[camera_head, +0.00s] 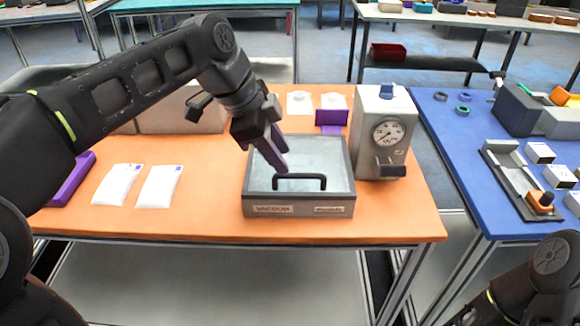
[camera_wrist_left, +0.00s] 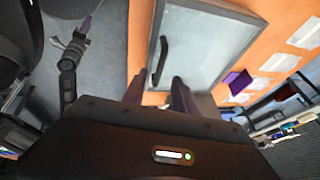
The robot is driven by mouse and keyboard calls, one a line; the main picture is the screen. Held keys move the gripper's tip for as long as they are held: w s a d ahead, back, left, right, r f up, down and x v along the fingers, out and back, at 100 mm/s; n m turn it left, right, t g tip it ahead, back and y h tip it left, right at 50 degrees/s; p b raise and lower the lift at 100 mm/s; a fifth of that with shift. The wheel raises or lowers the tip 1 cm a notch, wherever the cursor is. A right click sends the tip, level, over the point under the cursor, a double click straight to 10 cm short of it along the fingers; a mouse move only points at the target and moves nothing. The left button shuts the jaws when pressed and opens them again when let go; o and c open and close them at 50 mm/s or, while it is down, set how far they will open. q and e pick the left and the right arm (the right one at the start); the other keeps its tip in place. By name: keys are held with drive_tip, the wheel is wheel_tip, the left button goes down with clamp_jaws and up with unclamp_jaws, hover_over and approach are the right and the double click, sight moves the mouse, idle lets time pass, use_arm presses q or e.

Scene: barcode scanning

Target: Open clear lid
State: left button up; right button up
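The clear lid (camera_head: 318,156) lies flat over the grey box marked VACUUM (camera_head: 300,207) on the orange table. Its black bar handle (camera_head: 299,178) runs along the front edge. My left gripper (camera_head: 277,162) hangs above the lid, just behind the handle in the head view. In the left wrist view, its two fingers (camera_wrist_left: 158,92) are apart with nothing between them. The handle (camera_wrist_left: 160,62) shows just beyond the fingertips there, on the lid (camera_wrist_left: 208,45). I cannot tell whether the fingers touch the lid.
A grey machine with a round gauge (camera_head: 387,133) stands close to the right of the box. White packets (camera_head: 160,187) lie to the left, beside a purple block (camera_head: 72,180). A purple holder (camera_head: 332,117) is behind the box. A blue table (camera_head: 455,130) stands to the right.

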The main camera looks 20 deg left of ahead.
sight(294, 174)
use_arm(q)
drive_tip(key=x, duration=0.5)
drive_tip(key=shift+d+f, duration=0.1)
drive_tip(key=shift+f, duration=0.05)
clamp_jaws()
idle(1.3)
